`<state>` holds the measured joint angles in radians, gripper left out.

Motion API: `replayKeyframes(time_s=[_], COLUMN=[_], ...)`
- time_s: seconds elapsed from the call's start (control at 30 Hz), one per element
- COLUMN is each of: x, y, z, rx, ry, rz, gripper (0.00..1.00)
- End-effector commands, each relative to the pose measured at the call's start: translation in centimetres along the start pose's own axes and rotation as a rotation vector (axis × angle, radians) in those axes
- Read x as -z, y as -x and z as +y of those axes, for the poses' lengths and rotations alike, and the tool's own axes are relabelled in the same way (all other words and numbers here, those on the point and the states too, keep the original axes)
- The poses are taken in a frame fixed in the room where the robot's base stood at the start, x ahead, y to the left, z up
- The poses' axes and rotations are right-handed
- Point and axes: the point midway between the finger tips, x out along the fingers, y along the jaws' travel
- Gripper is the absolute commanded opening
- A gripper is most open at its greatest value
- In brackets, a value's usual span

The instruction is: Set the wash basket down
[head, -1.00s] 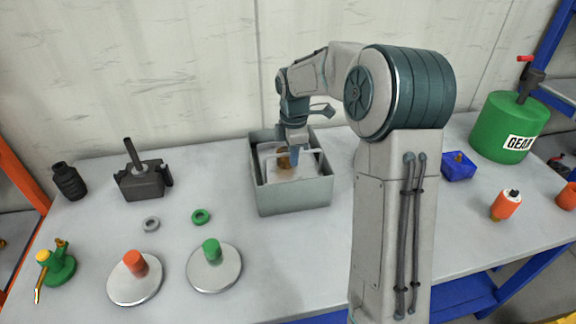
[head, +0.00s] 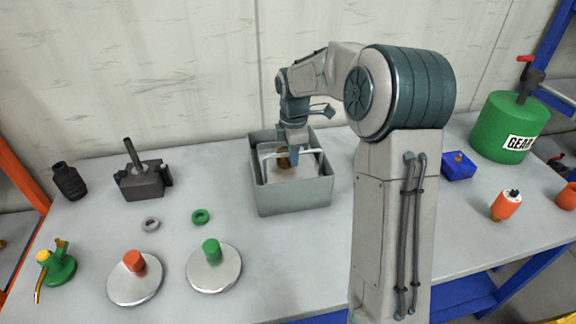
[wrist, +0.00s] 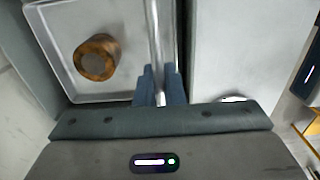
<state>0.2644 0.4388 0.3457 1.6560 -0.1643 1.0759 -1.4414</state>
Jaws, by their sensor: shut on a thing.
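The wash basket (head: 304,173) is a pale shallow tray with a raised bar handle. It is inside the open grey tank (head: 294,197), below the tank's rim; I cannot tell whether it touches the tank floor. My gripper (head: 297,158) reaches down into the tank and is shut on the handle. In the wrist view my gripper's blue fingers (wrist: 160,86) close on the thin metal bar, with the basket floor (wrist: 130,25) below. A brown ring-like part (wrist: 96,58) lies in the basket, left of the bar.
Left of the tank are a dark vise-like block (head: 142,181), two small rings and two round plates with orange (head: 134,284) and green (head: 214,268) posts. A blue box (head: 459,166), an orange bottle (head: 506,205) and a green drum (head: 508,128) stand right. The bench in front of the tank is clear.

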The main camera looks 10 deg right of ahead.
Motion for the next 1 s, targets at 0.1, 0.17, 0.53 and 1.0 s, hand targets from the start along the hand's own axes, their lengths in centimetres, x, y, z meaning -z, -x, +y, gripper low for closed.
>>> replayKeyframes(time_s=[0.1,0.17,0.53,1.0], x=[0.0,0.0,0.0,0.0], y=[0.1,0.1,-0.6,-2.2], z=[0.0,0.0,0.0,-0.1], rx=[-0.002,-0.002,-0.001,0.003], ry=[0.0,0.0,0.0,0.0], rz=[0.0,0.0,0.0,0.0], gripper=[0.0,0.0,0.0,0.0])
